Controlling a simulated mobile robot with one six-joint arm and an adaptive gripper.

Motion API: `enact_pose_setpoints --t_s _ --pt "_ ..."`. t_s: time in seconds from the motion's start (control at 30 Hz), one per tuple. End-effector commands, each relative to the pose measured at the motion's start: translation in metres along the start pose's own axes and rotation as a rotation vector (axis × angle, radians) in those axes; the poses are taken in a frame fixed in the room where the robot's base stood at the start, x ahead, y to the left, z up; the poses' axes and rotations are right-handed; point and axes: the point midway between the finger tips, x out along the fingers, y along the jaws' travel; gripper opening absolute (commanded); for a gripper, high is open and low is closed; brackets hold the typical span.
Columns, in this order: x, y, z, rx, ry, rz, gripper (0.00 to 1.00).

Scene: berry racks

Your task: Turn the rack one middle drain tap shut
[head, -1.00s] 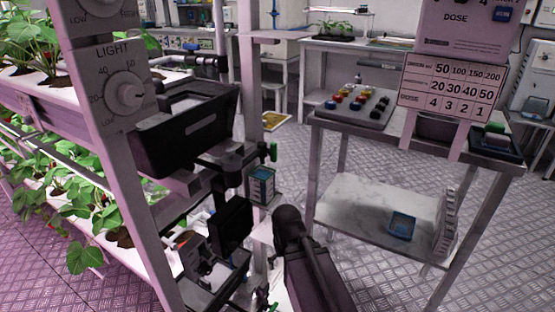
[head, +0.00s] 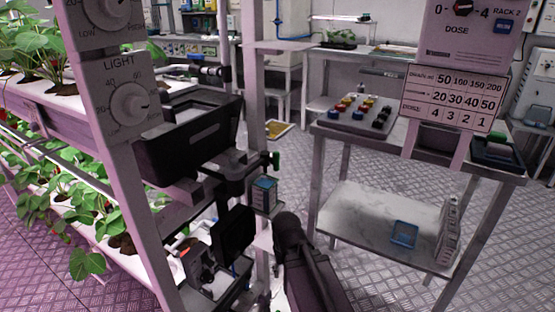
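The rack's post (head: 253,110) runs up just left of the handle. A dark link of my arm (head: 308,275) rises from the bottom centre, below and right of the tap.
A small blue-and-white container (head: 264,194) sits on a ledge below the tap. A black tray (head: 190,138) and a black box (head: 233,232) fill the rack's end. A metal table (head: 420,160) with coloured knobs (head: 362,112) stands right. Floor between them is open.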

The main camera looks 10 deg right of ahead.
Motion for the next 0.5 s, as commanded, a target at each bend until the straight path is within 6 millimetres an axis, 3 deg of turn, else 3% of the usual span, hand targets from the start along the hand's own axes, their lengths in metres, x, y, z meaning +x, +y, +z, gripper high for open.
enact_pose_setpoints --t_s 0.2,0.5 --pt "-0.021 0.000 0.000 0.000 0.000 0.000 0.54" --pt "-0.020 0.000 0.000 0.000 0.000 0.000 0.54"
